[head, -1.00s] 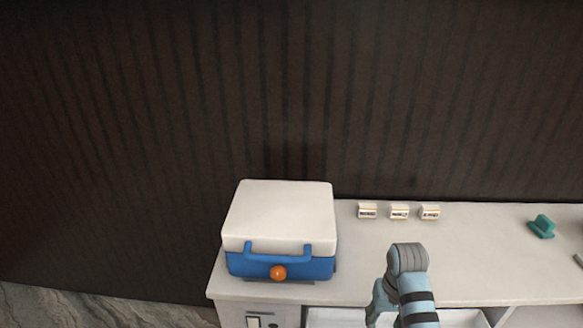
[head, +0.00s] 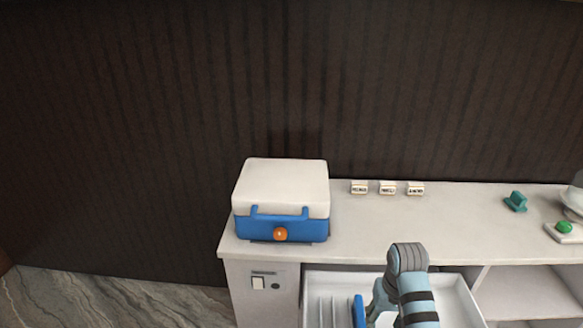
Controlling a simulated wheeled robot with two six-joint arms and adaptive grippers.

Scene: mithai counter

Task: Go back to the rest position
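One of my arms (head: 410,283) shows at the bottom, right of the middle, in front of the counter (head: 400,228) and over an open white drawer or tray (head: 453,290). I cannot tell from this view which arm it is. No fingertips of either gripper show in the head view. A blue piece (head: 359,310) stands beside the arm at the drawer; I cannot tell what it belongs to.
A blue box with a white lid (head: 282,190) and orange knob stands at the counter's left end. Three small labelled blocks (head: 388,188) stand at the back. A teal object (head: 515,201) and a scale-like device with a green knob (head: 563,227) are at right. Floor (head: 110,300) shows at left.

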